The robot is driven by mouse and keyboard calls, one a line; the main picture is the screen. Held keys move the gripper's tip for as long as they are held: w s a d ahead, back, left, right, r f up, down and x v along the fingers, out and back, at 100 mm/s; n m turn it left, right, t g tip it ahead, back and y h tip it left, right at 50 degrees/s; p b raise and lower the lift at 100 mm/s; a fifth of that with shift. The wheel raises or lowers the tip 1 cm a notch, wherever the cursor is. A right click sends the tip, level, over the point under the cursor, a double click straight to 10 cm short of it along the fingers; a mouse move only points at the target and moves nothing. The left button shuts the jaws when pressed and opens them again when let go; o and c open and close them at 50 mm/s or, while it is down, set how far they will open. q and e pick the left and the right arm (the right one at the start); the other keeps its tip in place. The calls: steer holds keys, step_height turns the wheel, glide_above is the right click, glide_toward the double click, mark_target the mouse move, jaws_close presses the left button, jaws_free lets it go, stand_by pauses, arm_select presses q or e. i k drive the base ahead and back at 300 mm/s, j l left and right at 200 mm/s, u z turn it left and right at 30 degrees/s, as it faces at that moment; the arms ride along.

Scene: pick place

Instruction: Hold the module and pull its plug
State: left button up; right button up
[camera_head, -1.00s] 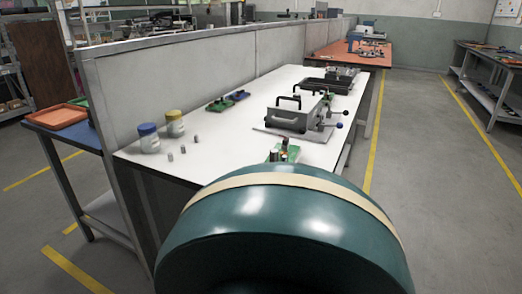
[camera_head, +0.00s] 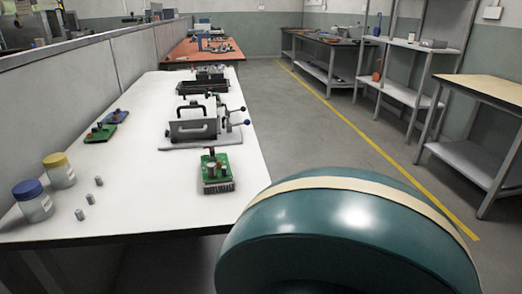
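A green circuit-board module (camera_head: 215,172) with a finned grey base sits near the right edge of the white table (camera_head: 130,215). Several small parts stand up from it, but I cannot tell which one is its plug. I cannot tell whether the task means one of these. Neither of my grippers is in view, and nothing touches the green module.
A grey fixture with handles (camera_head: 193,131) stands behind the module, with a black tray (camera_head: 202,86) beyond. A blue-lidded jar (camera_head: 34,204), yellow-lidded jar (camera_head: 58,172) and small metal cylinders (camera_head: 85,199) stand left. A large teal rounded shape blocks the lower right. The aisle floor is clear.

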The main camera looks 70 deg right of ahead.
mark_target(216, 171)
steer(key=i+z, duration=0.1)
steer(key=z, duration=0.3)
steer(key=i+j+z, duration=0.1)
steer(key=z, duration=0.3)
steer(key=j+z, duration=0.15)
steer(key=z, duration=0.3)
steer(key=i+j+z, duration=0.1)
steer(key=z, duration=0.3)
